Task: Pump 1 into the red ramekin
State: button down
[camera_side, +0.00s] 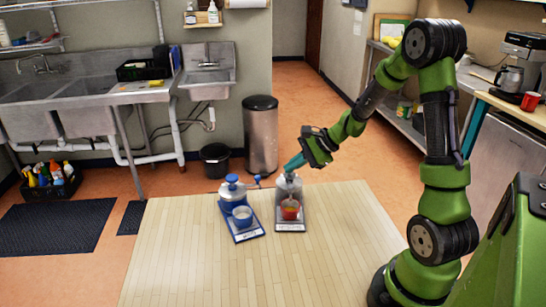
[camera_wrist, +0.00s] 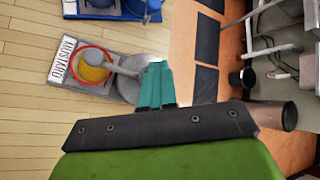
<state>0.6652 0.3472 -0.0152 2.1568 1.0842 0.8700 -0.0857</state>
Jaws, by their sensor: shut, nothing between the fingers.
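The red ramekin (camera_side: 290,213) stands on the grey base of the right-hand pump station on the wooden table. In the wrist view the red ramekin (camera_wrist: 76,58) holds yellow sauce, beside a label reading MUSTARD (camera_wrist: 63,58). The grey pump dispenser (camera_side: 289,187) stands behind the ramekin; in the wrist view its spout (camera_wrist: 124,71) reaches toward the ramekin. My gripper (camera_side: 291,165) has its teal fingers shut, at the top of this pump. In the wrist view the fingers (camera_wrist: 155,84) cover the pump head, so I cannot tell whether they touch it.
A second pump dispenser (camera_side: 232,190) with a blue top stands close to the left, with a blue ramekin (camera_side: 242,216) before it. The wooden table (camera_side: 200,272) is clear in front. A bin (camera_side: 261,135) and sinks are beyond the table.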

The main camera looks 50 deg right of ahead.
aim_at(293, 174)
jog(key=shift+r, duration=1.6)
notch_tip(293, 174, up, 6)
dwell(0.4)
jog(key=s+a+r+n+h, duration=0.1)
jog(key=s+a+r+n, duration=0.1)
jog(key=s+a+n, duration=0.6)
jog(key=s+a+r+n+g+h, duration=0.1)
jog(key=s+a+r+n, duration=0.2)
jog(key=s+a+n, duration=0.4)
jog(key=a+n, duration=0.2)
jog(key=a, duration=0.1)
jog(key=shift+s+r+n, duration=0.3)
jog(key=shift+s+r, duration=0.05)
